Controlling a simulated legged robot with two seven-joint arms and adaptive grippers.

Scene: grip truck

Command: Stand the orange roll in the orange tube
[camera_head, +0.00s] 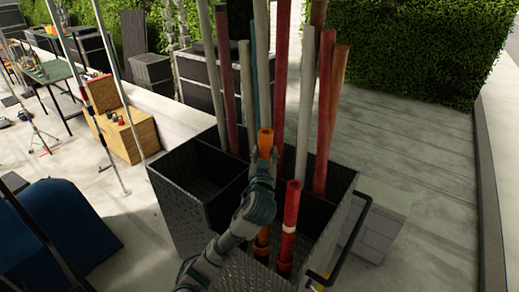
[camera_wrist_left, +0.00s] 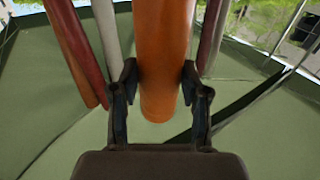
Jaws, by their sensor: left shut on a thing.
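The orange roll (camera_head: 264,143) is upright in the head view, its top end above my left gripper (camera_head: 262,162). In the left wrist view the roll (camera_wrist_left: 163,50) passes between the two fingers of the gripper (camera_wrist_left: 160,90), which is shut on it. One rounded end of the roll shows there. A red-orange tube with a pale band (camera_head: 290,215) stands just right of my left wrist. An orange piece (camera_head: 262,238) shows below the wrist; I cannot tell whether it is the roll's lower part or a separate tube. My right gripper is not in view.
A black bin (camera_head: 180,215) with compartments surrounds the area; its left compartment looks empty. Several tall red, grey and brown poles (camera_head: 304,100) stand close behind and right of the gripper. A black handle (camera_head: 345,238) is at the bin's right. A hedge (camera_head: 410,45) is behind.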

